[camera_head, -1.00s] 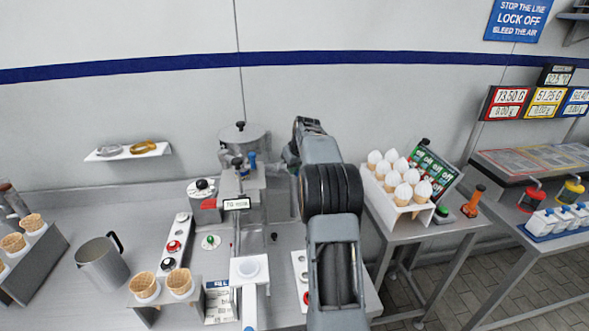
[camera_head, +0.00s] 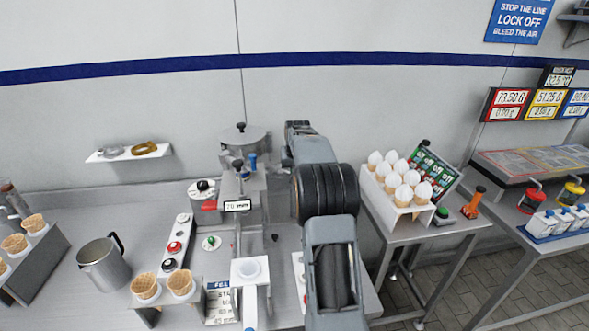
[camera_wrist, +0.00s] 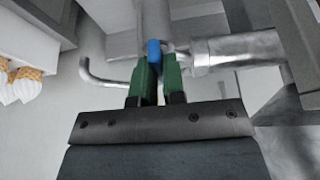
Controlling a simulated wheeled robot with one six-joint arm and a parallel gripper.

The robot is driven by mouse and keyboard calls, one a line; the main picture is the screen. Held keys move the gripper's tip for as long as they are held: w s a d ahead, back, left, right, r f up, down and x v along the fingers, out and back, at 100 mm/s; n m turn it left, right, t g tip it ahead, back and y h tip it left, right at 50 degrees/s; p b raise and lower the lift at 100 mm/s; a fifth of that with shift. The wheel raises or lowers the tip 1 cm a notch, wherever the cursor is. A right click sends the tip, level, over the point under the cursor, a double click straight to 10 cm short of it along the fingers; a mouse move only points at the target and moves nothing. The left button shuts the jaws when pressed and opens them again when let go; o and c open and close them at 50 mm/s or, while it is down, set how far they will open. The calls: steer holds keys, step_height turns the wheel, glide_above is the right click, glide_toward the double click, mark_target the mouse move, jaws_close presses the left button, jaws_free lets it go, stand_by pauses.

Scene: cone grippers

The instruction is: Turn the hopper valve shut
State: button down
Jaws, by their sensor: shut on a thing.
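The steel hopper (camera_head: 246,141) with a lid and knob stands at the back of the bench. Its valve has a blue handle (camera_wrist: 154,51), seen in the wrist view beside a metal pipe (camera_wrist: 240,50). My gripper (camera_wrist: 155,72) has green fingers, shut on the blue handle at their tips. In the head view my arm hides the gripper's fingertips. A blue part (camera_head: 252,161) shows just below the hopper; I cannot tell if it is the same handle.
A cone rack (camera_head: 402,190) stands on a side table at right. A steel jug (camera_head: 101,264), empty cones (camera_head: 145,286) and a button strip (camera_head: 176,244) are on the bench at left. A wall shelf (camera_head: 128,153) holds rings.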

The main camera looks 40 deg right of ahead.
steer(key=c, duration=1.2)
jaws_free()
steer(key=b+v, duration=0.1)
steer(key=v, duration=1.2)
steer(key=shift+r, duration=0.4)
steer(key=shift+s+a, duration=0.1)
steer(key=shift+s, duration=0.05)
